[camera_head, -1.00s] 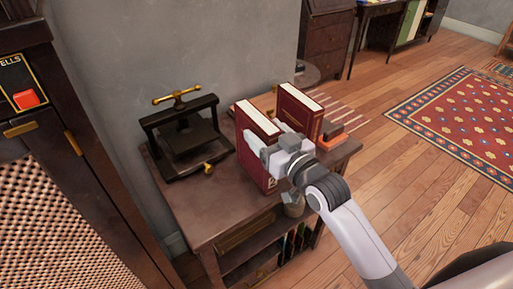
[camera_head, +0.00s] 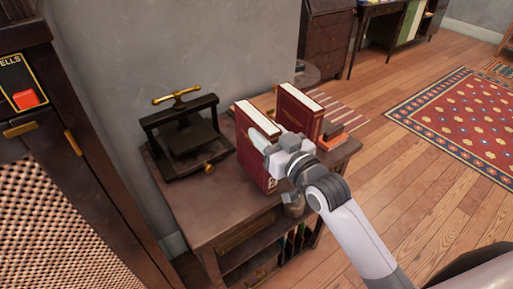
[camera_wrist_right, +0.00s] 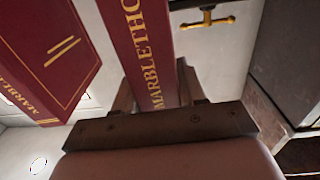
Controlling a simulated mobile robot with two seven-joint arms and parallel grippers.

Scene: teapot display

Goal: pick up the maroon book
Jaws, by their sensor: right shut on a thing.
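Two maroon books stand upright on the dark wooden cabinet top (camera_head: 205,213). The nearer maroon book (camera_head: 251,160) is at the left of the pair, and the other maroon book (camera_head: 298,110) is behind it to the right. My right gripper (camera_head: 270,150) is shut on the nearer book near its spine. In the right wrist view, the held book's gold-lettered spine (camera_wrist_right: 150,50) runs between the fingers, and the other book (camera_wrist_right: 45,55) is at the left. Whether the held book touches the cabinet top is hard to tell. My left gripper is not in view.
A dark book press (camera_head: 185,135) with a brass handle stands left of the books. A tall dark cabinet (camera_head: 75,140) is at the left. Open wooden floor lies to the right, with a patterned rug (camera_head: 455,120).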

